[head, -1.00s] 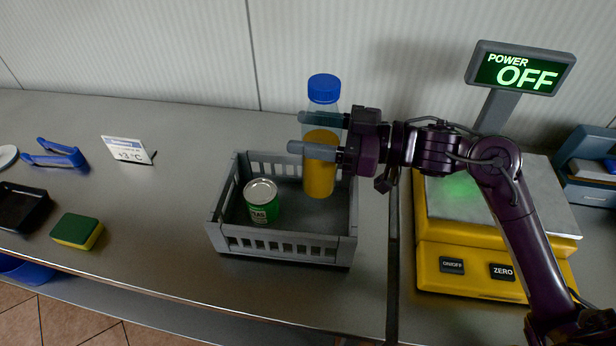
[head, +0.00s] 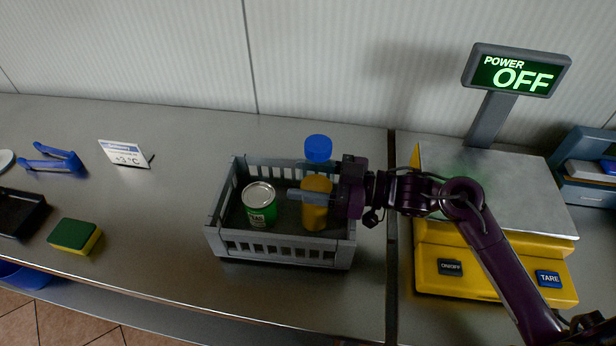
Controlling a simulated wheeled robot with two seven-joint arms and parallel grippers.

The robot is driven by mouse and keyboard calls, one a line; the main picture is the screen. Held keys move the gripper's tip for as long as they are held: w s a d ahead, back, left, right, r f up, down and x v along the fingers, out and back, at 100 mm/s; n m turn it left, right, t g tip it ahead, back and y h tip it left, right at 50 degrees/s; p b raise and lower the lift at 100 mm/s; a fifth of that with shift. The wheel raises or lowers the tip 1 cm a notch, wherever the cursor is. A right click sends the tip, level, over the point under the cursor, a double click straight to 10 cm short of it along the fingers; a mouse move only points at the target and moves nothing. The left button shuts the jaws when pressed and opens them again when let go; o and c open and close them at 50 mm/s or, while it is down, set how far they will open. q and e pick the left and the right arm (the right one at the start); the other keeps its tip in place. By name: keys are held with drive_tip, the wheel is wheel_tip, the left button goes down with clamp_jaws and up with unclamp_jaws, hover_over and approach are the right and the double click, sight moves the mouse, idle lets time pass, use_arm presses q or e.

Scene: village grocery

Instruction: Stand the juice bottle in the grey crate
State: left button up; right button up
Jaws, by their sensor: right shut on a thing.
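The juice bottle (head: 315,214), orange with a blue cap, is upright inside the right part of the grey crate (head: 283,252). I cannot tell whether its base touches the crate floor. My right gripper (head: 316,191) is shut on the bottle, reaching in from the right above the crate's right wall. A green can (head: 260,208) with a silver lid stands in the left part of the crate, apart from the bottle. My left gripper is not in view.
A yellow scale (head: 480,265) with a steel plate stands to the right; its display (head: 516,71) reads POWER OFF. A price card (head: 124,154), blue-handled tool (head: 52,160), sponge (head: 75,235) and black tray (head: 18,212) lie left. The counter between sponge and crate is clear.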

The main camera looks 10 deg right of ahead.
drive_tip(key=shift+f, duration=0.1)
drive_tip(key=o, duration=1.2)
drive_tip(key=shift+o, duration=0.2)
drive_tip(key=shift+d, duration=0.15)
drive_tip(key=b+v, duration=0.1)
drive_tip(key=v, duration=0.6)
drive_tip(key=shift+b, duration=0.3)
drive_tip(key=shift+s+d, duration=0.1)
drive_tip(key=shift+s, duration=0.05)
